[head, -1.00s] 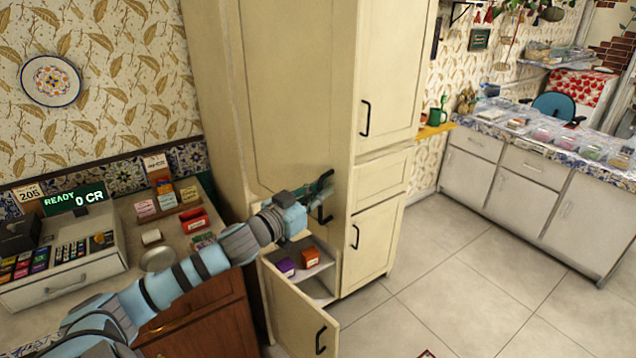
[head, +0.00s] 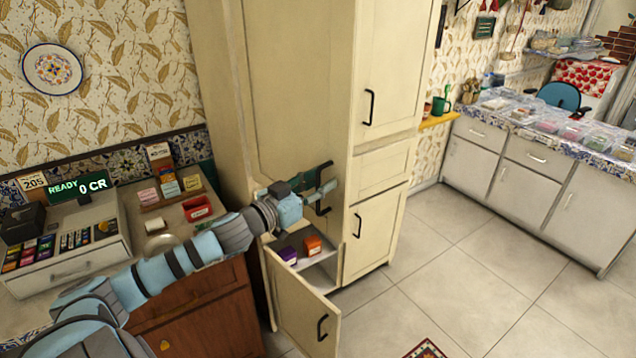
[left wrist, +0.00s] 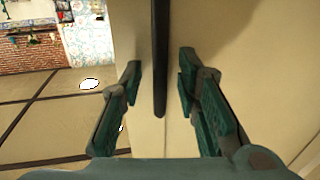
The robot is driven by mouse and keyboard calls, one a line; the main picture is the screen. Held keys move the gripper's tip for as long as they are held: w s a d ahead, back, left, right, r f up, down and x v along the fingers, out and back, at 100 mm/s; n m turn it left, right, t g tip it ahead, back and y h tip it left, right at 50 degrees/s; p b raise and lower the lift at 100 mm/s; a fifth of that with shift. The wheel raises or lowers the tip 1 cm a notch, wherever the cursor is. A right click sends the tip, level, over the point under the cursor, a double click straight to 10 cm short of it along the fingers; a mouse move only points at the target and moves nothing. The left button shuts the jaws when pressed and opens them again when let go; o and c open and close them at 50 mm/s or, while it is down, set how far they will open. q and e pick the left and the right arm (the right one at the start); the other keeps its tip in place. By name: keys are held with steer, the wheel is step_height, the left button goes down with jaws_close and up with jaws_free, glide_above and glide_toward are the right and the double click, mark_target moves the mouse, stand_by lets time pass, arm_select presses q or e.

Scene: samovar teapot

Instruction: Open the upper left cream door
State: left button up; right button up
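The upper left cream door (head: 290,80) is the tall panel of the cream cabinet in the head view, and it looks shut. Its dark bar handle (head: 322,208) is near its lower right edge. My left gripper (head: 326,180) is at this handle and partly covers it. In the left wrist view, the two green fingers of my left gripper (left wrist: 158,82) are apart, with the dark handle (left wrist: 160,50) running between them. Gaps show on both sides of the handle, so the fingers are not closed on it. My right gripper is not in view.
The lower left door (head: 303,308) stands open below my left gripper, with a purple box (head: 288,255) and an orange box (head: 312,245) inside. The right-hand doors (head: 390,70) look shut. A counter with a cash register (head: 65,250) is at left.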

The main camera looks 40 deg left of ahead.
mark_target(332, 136)
arm_select(q)
step_height(332, 136, up, 10)
steer(key=shift+r, duration=0.1)
steer(key=shift+a, duration=0.1)
stand_by(0.5)
